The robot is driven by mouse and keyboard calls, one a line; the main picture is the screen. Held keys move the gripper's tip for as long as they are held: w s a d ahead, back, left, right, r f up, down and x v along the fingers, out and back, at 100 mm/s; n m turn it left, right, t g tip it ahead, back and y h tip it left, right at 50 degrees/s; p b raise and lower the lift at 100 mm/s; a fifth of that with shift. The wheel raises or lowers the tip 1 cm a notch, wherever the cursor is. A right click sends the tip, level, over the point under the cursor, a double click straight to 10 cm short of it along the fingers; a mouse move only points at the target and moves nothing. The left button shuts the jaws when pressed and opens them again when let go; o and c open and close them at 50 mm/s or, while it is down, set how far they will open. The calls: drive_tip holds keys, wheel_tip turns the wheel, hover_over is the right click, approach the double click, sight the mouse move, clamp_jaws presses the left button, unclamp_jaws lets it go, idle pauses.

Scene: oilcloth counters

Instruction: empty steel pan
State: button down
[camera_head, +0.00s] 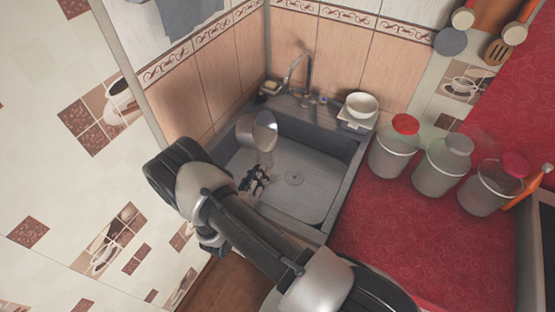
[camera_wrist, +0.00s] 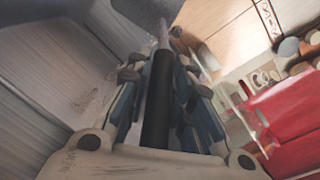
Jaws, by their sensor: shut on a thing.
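The steel pan (camera_head: 258,130) is held up over the grey sink (camera_head: 318,200), tipped on its side with a round face turned to the right. I cannot make out whether anything is in it. My gripper (camera_head: 256,180) is shut on the pan's handle, below the pan and above the basin. In the wrist view the black handle (camera_wrist: 158,100) runs between the fingers, and part of the pan's grey body (camera_wrist: 190,10) shows at the top edge. The basin floor I can see is bare around the drain.
A tap (camera_head: 298,75) stands at the back of the sink. A white bowl (camera_head: 361,105) sits at its back right corner, and a sponge (camera_head: 270,87) at the back left. Several lidded jars (camera_head: 393,152) line the red counter (camera_head: 385,225); its front part is clear. Tiled walls close in behind and left.

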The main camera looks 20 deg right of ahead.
drive_tip(key=shift+s+d+m, duration=0.35)
drive_tip(key=shift+s+m, duration=0.05)
drive_tip(key=shift+s, duration=0.3)
drive_tip(key=shift+s+d, duration=0.2)
drive_tip(key=shift+s+d+m+p, duration=0.15)
drive_tip(key=shift+m+p, duration=0.15)
drive_tip(key=shift+m, duration=0.5)
idle(0.5)
